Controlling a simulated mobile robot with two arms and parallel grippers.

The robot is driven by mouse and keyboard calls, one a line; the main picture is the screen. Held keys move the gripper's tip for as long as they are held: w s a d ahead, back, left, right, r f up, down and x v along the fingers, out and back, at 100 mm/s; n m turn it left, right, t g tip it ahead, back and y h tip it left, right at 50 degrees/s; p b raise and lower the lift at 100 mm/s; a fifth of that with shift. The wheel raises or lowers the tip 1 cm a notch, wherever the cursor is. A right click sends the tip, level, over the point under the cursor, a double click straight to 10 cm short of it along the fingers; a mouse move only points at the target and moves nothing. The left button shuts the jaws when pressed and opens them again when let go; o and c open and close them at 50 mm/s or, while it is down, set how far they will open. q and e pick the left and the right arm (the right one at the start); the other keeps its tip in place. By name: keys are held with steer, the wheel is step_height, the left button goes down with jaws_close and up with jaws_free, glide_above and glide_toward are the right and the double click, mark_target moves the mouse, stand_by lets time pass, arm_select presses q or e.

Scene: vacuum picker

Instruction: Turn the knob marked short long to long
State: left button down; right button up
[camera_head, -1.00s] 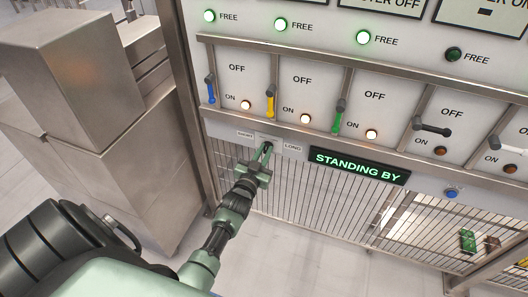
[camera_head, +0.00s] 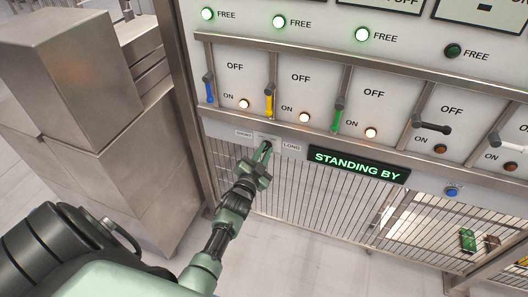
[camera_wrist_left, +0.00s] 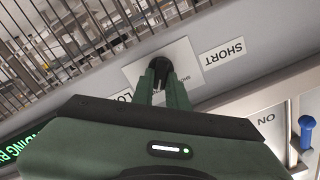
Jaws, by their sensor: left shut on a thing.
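The black knob (camera_wrist_left: 158,66) sits on a pale plate (camera_wrist_left: 176,62) in the left wrist view, between the tips of my left gripper (camera_wrist_left: 165,78). My left gripper is shut on the knob. In the head view my left gripper (camera_head: 264,155) reaches up to the panel, with the knob mostly hidden behind its fingers. The SHORT label (camera_head: 244,133) is left of the knob and the LONG label (camera_head: 291,146) is right of it. In the wrist view the SHORT label (camera_wrist_left: 222,54) appears upside down. The knob's exact pointing direction cannot be told. My right gripper is not in view.
A green STANDING BY display (camera_head: 358,166) is right of the knob. Above are levers, including a blue one (camera_head: 209,90) and a yellow one (camera_head: 269,103). A wire grille (camera_head: 300,213) lies below the panel. A blue button (camera_head: 452,191) is at right.

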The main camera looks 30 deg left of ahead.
arm_select(q)
steer(key=shift+f, duration=0.1)
steer(key=c, duration=1.4)
jaws_free()
steer(key=v, duration=0.7)
steer(key=shift+s, duration=0.4)
steer(key=shift+d, duration=0.1)
